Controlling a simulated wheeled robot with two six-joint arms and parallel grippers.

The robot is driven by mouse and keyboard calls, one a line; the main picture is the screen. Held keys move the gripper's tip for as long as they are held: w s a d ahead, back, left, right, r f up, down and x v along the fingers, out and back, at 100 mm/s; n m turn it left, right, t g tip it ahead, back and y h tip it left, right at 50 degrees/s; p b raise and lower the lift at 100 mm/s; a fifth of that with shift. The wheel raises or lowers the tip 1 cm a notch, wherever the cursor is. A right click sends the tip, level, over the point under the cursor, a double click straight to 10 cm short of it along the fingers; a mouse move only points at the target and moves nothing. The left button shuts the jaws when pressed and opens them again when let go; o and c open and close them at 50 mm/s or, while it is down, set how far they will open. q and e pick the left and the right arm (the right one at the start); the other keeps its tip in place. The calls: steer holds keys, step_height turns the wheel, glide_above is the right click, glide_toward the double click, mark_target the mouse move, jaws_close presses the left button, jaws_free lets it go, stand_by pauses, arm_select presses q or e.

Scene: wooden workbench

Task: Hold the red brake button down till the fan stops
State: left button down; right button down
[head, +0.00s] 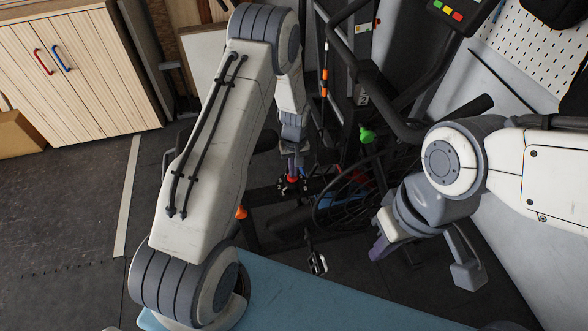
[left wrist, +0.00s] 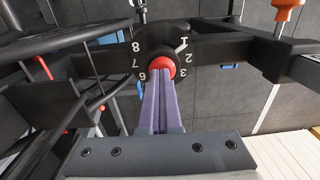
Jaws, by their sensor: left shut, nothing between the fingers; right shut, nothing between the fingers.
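The red brake button (head: 292,179) sits on the bike frame; in the left wrist view it is a round red cap (left wrist: 158,66) at the centre of a black numbered dial (left wrist: 152,45). My left gripper (head: 291,169) is shut and empty, its purple fingertips (left wrist: 160,76) at the lower part of the cap. They appear to touch it; how far it is pressed I cannot tell. The fan (head: 340,207) looks like the dark round wheel right of the button; whether it turns I cannot tell. My right gripper (head: 377,249) is shut and empty, away from the button.
Black handlebars and bars of the exercise bike (head: 390,125) crowd the space right of the button. A green knob (head: 366,135) and an orange knob (head: 242,212) stick out nearby. A pedal (head: 317,262) hangs below. A wooden cabinet (head: 85,85) stands at the far left.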

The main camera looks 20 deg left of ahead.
arm_select(q)
steer(key=shift+s+f, duration=0.25)
steer(key=shift+s, duration=0.05)
steer(key=shift+r+p, duration=0.45)
steer(key=shift+r, duration=0.05)
steer(key=r+p, duration=0.2)
steer(key=r, duration=0.2)
steer(key=shift+w+d+r+p, duration=0.1)
steer(key=shift+w+r+p, duration=0.2)
steer(key=shift+p, duration=0.1)
step_height(320, 180, up, 9)
steer(key=shift+w, duration=0.15)
